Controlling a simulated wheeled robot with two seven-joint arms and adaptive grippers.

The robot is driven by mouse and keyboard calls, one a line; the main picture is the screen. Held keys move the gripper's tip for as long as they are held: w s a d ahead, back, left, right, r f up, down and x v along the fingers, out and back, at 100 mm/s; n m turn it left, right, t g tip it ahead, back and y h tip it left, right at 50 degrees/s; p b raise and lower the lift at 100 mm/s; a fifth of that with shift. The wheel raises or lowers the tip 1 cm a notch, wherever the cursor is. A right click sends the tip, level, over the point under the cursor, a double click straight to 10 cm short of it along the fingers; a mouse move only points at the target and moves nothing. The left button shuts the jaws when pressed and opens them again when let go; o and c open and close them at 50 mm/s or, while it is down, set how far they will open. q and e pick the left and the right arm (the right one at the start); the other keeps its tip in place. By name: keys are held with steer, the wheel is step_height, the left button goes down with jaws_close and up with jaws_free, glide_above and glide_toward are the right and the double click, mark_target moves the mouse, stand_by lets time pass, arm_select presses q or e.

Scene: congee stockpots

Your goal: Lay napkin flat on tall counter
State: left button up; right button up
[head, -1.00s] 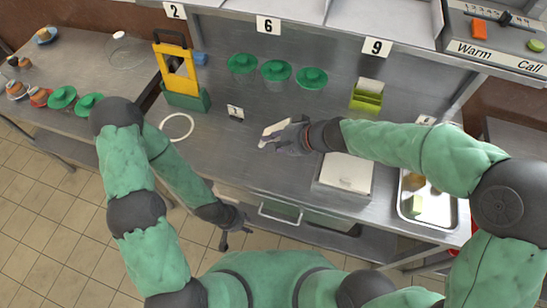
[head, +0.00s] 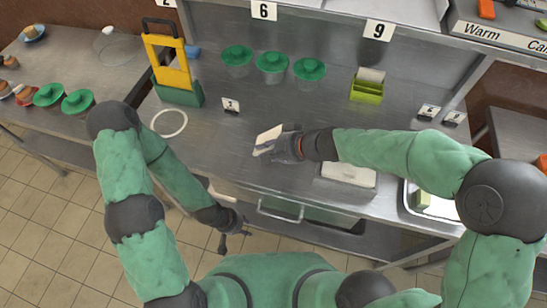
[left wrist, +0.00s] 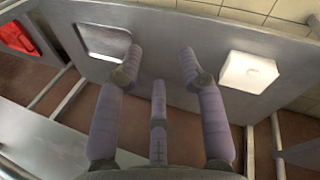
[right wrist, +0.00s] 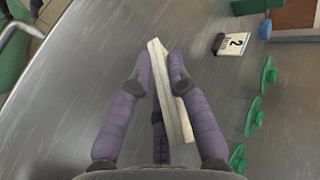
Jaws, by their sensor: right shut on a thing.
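The napkin (head: 268,138) is a folded, off-white flat piece. My right gripper (head: 276,144) is shut on it above the steel counter (head: 215,140). In the right wrist view the napkin (right wrist: 172,95) stands edge-on between the fingers, tilted, with the counter (right wrist: 85,75) behind it. I cannot tell whether its lower edge touches the counter. My left gripper (head: 234,232) is open and empty, low in front of the counter's front edge. Its spread fingers also show in the left wrist view (left wrist: 160,62).
A white stack or block (head: 348,174) lies under my right forearm. Green-lidded cups (head: 272,64), a yellow-green box (head: 366,90), a yellow-handled stand (head: 170,70) and a white ring (head: 169,123) are on the counter. The counter around the small number card (head: 231,106) is clear.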

steer(key=shift+f+b, duration=1.2)
steer(key=shift+f, duration=0.15)
arm_select(q)
step_height(320, 180, down, 3)
steer(key=shift+r, duration=0.1)
arm_select(e)
steer(key=o, duration=0.6)
steer(key=shift+p+v, duration=1.2)
steer(key=shift+v, duration=1.1)
arm_select(q)
steer(key=shift+r+p, duration=0.75)
steer(key=shift+r, duration=1.1)
arm_select(e)
steer(key=shift+v, duration=1.7)
